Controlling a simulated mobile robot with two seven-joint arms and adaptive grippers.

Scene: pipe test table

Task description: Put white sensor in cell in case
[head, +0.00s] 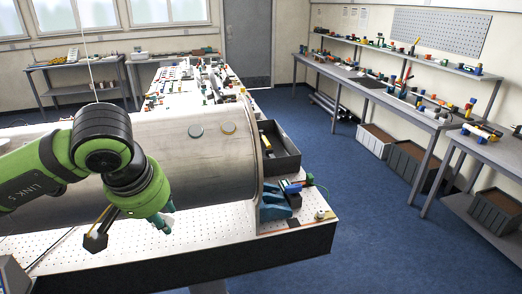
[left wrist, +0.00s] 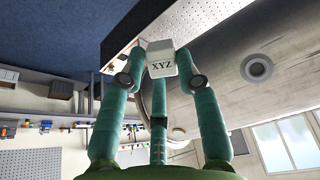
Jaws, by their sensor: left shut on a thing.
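The white sensor (left wrist: 161,58) is a small white block marked XYZ. In the left wrist view it sits between the teal fingertips of my left gripper (left wrist: 160,72), which is shut on it. In the head view my left gripper (head: 165,222) is low in front of the large metal pipe, over the perforated table top; the sensor is hidden there. A dark open box (head: 285,163) stands behind the pipe's right end. It may be the case, but I cannot make out its cells. My right gripper is not in view.
The large metal pipe (head: 190,165) lies across the perforated table (head: 190,240), with two round fittings on top. A blue support (head: 273,207) and small parts stand at its right end. Benches with coloured parts line the right wall (head: 400,95). The blue floor between is clear.

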